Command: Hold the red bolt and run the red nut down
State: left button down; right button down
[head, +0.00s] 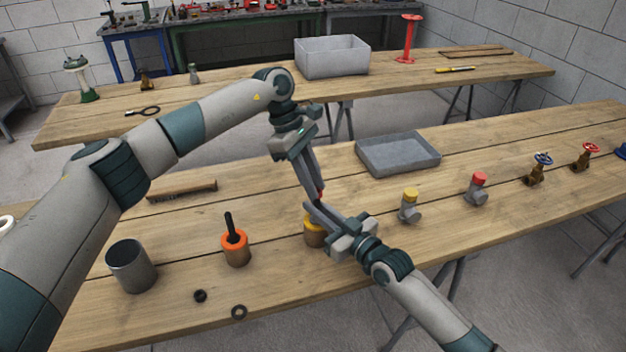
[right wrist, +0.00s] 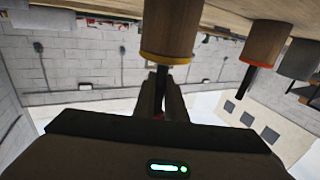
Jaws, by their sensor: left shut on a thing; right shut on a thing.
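A wooden holder with a yellow rim (head: 313,236) stands on the near bench and also shows upside down in the right wrist view (right wrist: 170,28). A dark bolt shank (right wrist: 159,88) sticks out of it. My right gripper (head: 309,208) is shut on this shank just above the holder; its fingers show around the shank in the right wrist view. My left gripper (head: 320,195) points down from above, close over the right fingers. It is shut on a small red piece (head: 321,195), seemingly the red nut. The fingers mostly hide it, and its seating on the bolt is unclear.
An orange-rimmed holder with a dark bolt (head: 235,250), a grey cup (head: 131,266), a black nut (head: 200,296) and a washer (head: 239,312) stand or lie to the left. A grey tray (head: 398,153) and yellow- and red-capped fittings (head: 409,206) (head: 478,189) are right.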

pick_arm(q)
jog(key=shift+f, duration=0.6)
dwell(0.7)
jog(key=m, duration=0.2)
jog(key=m+g+y, duration=0.1)
jog(key=m, duration=0.1)
jog(key=m+y, duration=0.1)
jog(key=m, duration=0.1)
jog(key=shift+w+d+m+g, duration=0.25)
jog(key=shift+d+m+g, duration=0.05)
jog(key=shift+g, duration=0.1)
jog(key=m+y, duration=0.1)
jog(key=m, duration=0.3)
jog(key=shift+d+m+g+y, duration=0.2)
jog(key=shift+m+g+y, duration=0.1)
jog(key=shift+m+y, duration=0.1)
jog(key=m+y, duration=0.1)
jog(key=m, duration=0.4)
jog(key=shift+y, duration=0.4)
jog(key=c, duration=1.6)
grip_release()
jog(key=shift+d, duration=0.1)
